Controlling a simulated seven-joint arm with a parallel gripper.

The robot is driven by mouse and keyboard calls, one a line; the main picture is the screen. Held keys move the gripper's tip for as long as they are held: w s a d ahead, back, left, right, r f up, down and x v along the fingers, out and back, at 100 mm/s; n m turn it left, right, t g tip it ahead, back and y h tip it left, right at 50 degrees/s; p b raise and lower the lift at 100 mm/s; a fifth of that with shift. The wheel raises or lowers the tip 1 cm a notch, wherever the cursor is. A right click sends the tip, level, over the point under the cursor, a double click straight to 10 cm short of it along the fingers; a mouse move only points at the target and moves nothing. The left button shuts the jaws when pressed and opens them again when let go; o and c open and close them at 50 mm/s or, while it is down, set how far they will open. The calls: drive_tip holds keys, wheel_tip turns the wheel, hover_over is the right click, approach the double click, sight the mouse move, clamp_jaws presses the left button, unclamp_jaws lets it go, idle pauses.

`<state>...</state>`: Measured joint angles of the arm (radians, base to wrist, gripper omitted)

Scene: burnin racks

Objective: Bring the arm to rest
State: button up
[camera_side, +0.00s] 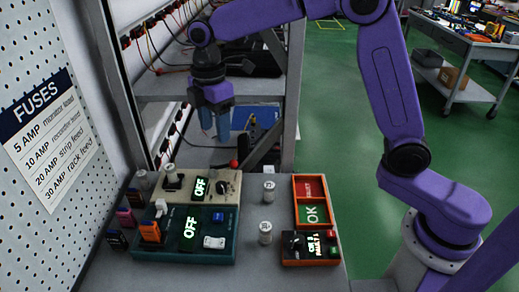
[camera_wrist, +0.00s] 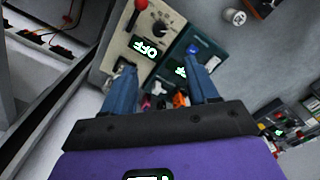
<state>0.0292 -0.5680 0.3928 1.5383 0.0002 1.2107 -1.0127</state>
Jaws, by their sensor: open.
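My purple arm holds my gripper (camera_side: 214,124) up at the back of the bench, in front of the grey rack and above the beige box. Its two blue fingers point down, apart, with nothing between them. In the wrist view my gripper (camera_wrist: 165,84) also shows spread and empty. The beige box (camera_side: 228,200) has a display reading OFF, a dark knob and a red-tipped lever. The teal box (camera_side: 215,250) in front of it also reads OFF. Both boxes show beyond the fingers in the wrist view.
An orange-red tray (camera_side: 296,199) has a red compartment and a green OK compartment. A small orange-sided device (camera_side: 292,262) sits in front of it. White-capped cylinders (camera_side: 265,232) stand between. Colored fuses (camera_side: 117,239) line the left. The rack post (camera_side: 293,90) stands close right of my gripper.

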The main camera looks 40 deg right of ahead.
drive_tip(key=s+d+f+m, duration=0.1)
drive_tip(key=s+d, duration=0.4)
drive_tip(key=s, duration=0.5)
drive_tip(key=s+d+f+m, duration=0.1)
drive_tip(key=s+d, duration=0.3)
drive_tip(key=s, duration=0.6)
drive_tip(key=s+d+f+m, duration=0.2)
drive_tip(key=s+d, duration=0.3)
drive_tip(key=s, duration=0.6)
drive_tip(key=shift+d+m, duration=0.35)
drive_tip(key=shift+m, duration=0.25)
